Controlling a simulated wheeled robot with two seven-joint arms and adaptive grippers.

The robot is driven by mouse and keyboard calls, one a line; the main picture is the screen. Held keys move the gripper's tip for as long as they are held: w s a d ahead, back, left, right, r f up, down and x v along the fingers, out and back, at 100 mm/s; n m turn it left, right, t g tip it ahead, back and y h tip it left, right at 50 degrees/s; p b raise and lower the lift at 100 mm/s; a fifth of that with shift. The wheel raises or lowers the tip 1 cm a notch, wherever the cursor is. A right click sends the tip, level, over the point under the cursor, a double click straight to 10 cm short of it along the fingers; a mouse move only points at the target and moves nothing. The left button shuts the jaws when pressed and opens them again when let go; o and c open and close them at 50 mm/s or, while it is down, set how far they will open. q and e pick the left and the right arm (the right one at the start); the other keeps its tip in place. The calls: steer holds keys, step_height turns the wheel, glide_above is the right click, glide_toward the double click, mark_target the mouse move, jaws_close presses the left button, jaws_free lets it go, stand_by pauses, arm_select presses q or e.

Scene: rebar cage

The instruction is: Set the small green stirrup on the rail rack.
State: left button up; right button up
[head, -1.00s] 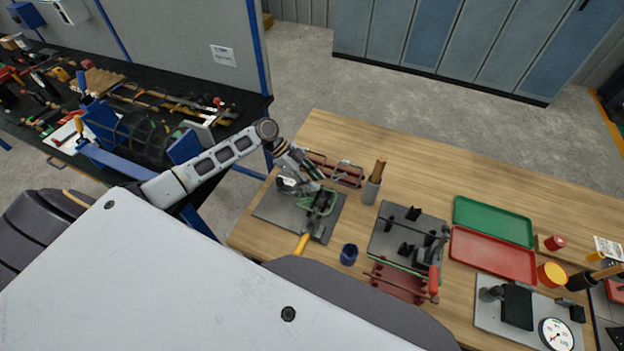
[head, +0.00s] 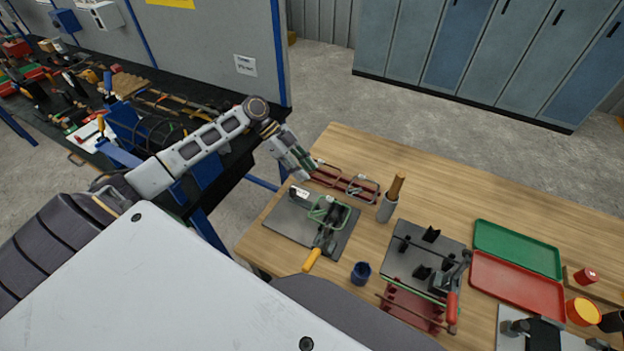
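The small green stirrup (head: 328,212) lies on the bending tool on a grey plate (head: 284,226), near the wooden table's left end; the tool has an orange handle (head: 312,260). My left gripper (head: 311,172) is above and behind the stirrup, apart from it in the picture. Its fingers are small and seen from behind, so I cannot tell whether they are open or shut. A low dark red rack (head: 340,183), which looks like the rail rack, stands behind the plate with grey wire stirrups on it. My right gripper is not in view.
A cup with a brown-handled tool (head: 387,208) stands right of the rack. A blue cup (head: 361,273), a grey fixture plate (head: 402,262) and a dark red stand with rods (head: 410,308) are nearer. Green (head: 517,248) and red (head: 517,285) trays lie right. The table's back middle is clear.

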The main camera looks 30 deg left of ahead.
arm_select(q)
steer(key=shift+v, duration=1.3)
steer(key=shift+o, duration=0.5)
